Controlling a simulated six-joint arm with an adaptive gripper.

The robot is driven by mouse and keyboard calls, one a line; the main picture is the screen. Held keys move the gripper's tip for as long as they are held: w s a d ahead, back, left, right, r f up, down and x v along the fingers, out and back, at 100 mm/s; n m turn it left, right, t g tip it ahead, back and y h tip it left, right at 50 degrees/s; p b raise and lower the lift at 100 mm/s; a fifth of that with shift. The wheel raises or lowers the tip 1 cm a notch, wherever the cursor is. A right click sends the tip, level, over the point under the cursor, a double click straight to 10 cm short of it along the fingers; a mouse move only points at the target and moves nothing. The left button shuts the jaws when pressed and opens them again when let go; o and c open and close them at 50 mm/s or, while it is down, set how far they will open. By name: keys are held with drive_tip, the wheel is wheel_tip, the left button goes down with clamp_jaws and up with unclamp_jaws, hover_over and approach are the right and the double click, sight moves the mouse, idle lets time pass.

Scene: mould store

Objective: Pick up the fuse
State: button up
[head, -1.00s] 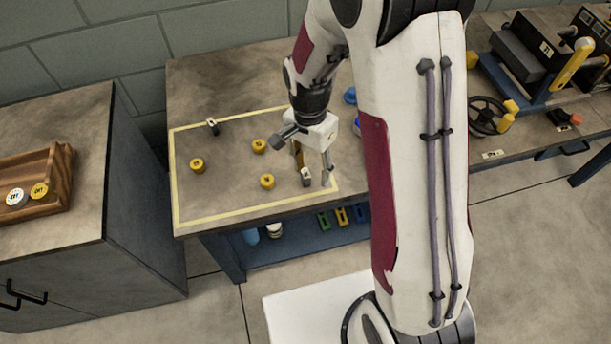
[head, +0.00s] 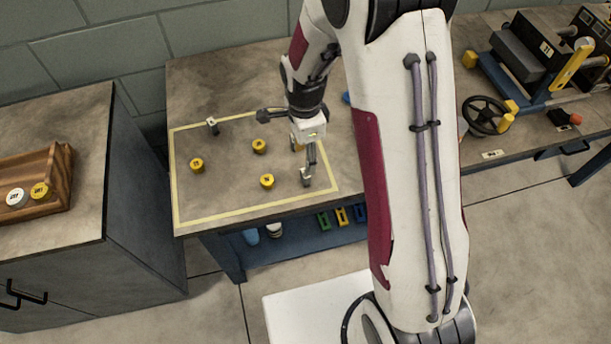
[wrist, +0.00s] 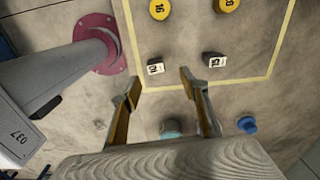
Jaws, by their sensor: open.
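Small blocks with white, numbered faces and dark sides look like fuses; I cannot tell which one is meant. One (head: 306,180) stands near the right edge of the yellow outline, and it also shows in the wrist view (wrist: 155,68). A second (wrist: 215,60) is beside it, hidden in the head view behind my gripper. A third (head: 212,126) stands at the far left of the outline. My gripper (head: 306,160) points down over the right edge. In the wrist view its fingers (wrist: 160,88) are apart and empty, with the two blocks just beyond the tips.
Several yellow numbered discs (head: 267,181) lie inside the outline (head: 255,207). A blue knob (wrist: 247,124) and a teal item (wrist: 170,128) are outside it. A wooden tray (head: 62,185) with discs sits on the left cabinet.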

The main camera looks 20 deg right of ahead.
sight(306, 178)
drive_tip(key=shift+f, duration=1.3)
drive_tip(key=shift+s+f, duration=0.1)
drive_tip(key=shift+s+f, duration=0.2)
drive_tip(key=shift+f, duration=0.5)
drive_tip(key=shift+s+f, duration=0.2)
drive_tip(key=shift+f, duration=1.6)
drive_tip(key=c, duration=1.1)
